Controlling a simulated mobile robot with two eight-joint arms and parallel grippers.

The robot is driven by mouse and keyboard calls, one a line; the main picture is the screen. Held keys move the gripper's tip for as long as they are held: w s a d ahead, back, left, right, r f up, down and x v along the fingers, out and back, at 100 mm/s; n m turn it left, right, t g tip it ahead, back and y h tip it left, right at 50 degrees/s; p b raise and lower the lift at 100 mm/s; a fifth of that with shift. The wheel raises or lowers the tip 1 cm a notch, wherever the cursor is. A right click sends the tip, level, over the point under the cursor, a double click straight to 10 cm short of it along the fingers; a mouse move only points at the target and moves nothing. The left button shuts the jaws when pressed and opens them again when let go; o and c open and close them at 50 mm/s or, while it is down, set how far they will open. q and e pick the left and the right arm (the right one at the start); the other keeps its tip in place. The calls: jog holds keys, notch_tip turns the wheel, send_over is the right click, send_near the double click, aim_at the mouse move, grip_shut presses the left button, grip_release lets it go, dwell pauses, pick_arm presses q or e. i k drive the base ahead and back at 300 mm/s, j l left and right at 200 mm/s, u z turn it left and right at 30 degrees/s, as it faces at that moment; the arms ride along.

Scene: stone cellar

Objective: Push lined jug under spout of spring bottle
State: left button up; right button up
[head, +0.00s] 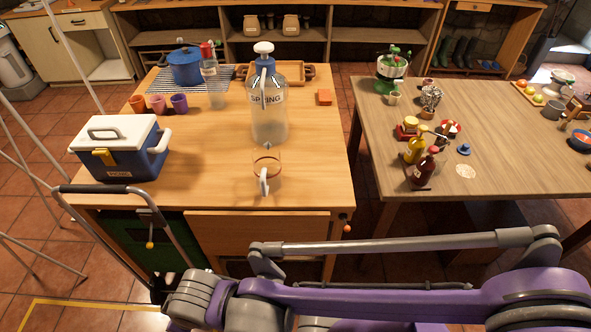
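The spring bottle (268,118) is a large clear bottle with a "SPRING" label, standing upright on the left wooden table. The lined jug (267,158) is clear with a brown band and stands upright just in front of the bottle, nearer to me. Its pale handle (263,182) faces me. I cannot tell whether the jug touches the bottle. My purple and grey arm crosses the bottom from the right, but no gripper fingers show.
A blue cooler (118,168) and several coloured cups (158,104) stand left on the table (215,170). A clear bottle (213,88), a blue pot (185,67) and a wooden tray (300,72) are behind. An orange block (324,97) lies right. The tabletop around the jug is clear.

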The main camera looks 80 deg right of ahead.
aim_at(266, 158)
jog(key=z, duration=2.45)
jog(key=i+l, duration=0.2)
jog(key=i+l+z, duration=0.1)
jog(key=l, duration=0.35)
jog(key=i, duration=0.1)
